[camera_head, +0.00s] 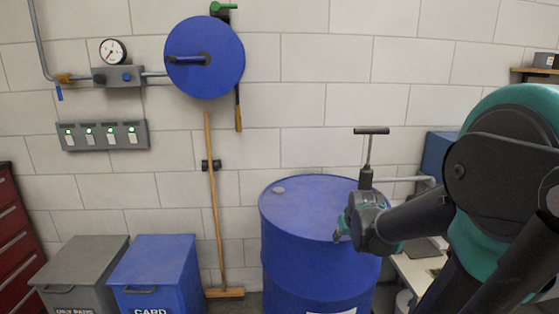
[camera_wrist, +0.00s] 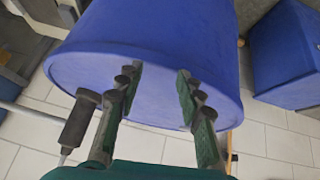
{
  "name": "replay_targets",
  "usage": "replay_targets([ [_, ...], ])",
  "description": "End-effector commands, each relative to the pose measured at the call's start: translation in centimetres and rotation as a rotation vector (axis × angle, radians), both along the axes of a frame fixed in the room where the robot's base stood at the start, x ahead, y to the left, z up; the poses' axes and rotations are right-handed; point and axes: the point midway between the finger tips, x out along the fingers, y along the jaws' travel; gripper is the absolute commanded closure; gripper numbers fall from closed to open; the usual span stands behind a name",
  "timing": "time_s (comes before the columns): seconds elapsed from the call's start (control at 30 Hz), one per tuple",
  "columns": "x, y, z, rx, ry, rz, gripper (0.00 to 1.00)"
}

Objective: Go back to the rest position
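My gripper (camera_head: 344,226) is above the right part of the blue drum (camera_head: 312,210) in the head view, at the end of my arm, which comes in from the right. In the wrist view, the two fingers of my gripper (camera_wrist: 157,78) stand apart with nothing between them, so it is open and empty. The blue drum (camera_wrist: 150,40) fills the upper part of that view, beyond the fingertips. I cannot tell whether the fingertips touch it. My wrist covers the drum's right edge in the head view.
A black T-shaped handle (camera_head: 371,131) rises behind my wrist. A blue bin (camera_head: 155,268) and a grey bin (camera_head: 81,270) stand left of the drum. A broom (camera_head: 214,200) leans on the wall. A blue wheel-like disc (camera_head: 205,80) hangs on it. A bench (camera_head: 415,270) is at right.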

Motion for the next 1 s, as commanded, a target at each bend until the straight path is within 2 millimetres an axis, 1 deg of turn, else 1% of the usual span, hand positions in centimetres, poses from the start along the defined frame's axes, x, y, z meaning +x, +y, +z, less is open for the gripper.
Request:
replay_targets([
  [0.03,-1.2,1.0,-0.5,0.028,0.000,-0.023,0.63],
  [0.1,-2.7,2.0,-1.0,0.071,-0.002,-0.068,0.63],
  [0.17,-4.1,2.6,-1.8,0.101,0.007,-0.102,0.63],
  [0.3,-8.5,2.2,-4.6,0.094,0.103,-0.108,0.63],
  [0.4,-11.4,2.2,-6.2,0.091,0.161,-0.110,0.63],
  [0.53,-14.4,2.2,-7.9,0.089,0.220,-0.113,0.63],
  [0.6,-15.3,2.2,-8.4,0.088,0.239,-0.113,0.63],
  [0.7,-15.8,2.2,-8.6,0.088,0.250,-0.113,0.63],
  [1.0,-15.7,2.2,-8.6,0.088,0.249,-0.113,0.63],
])
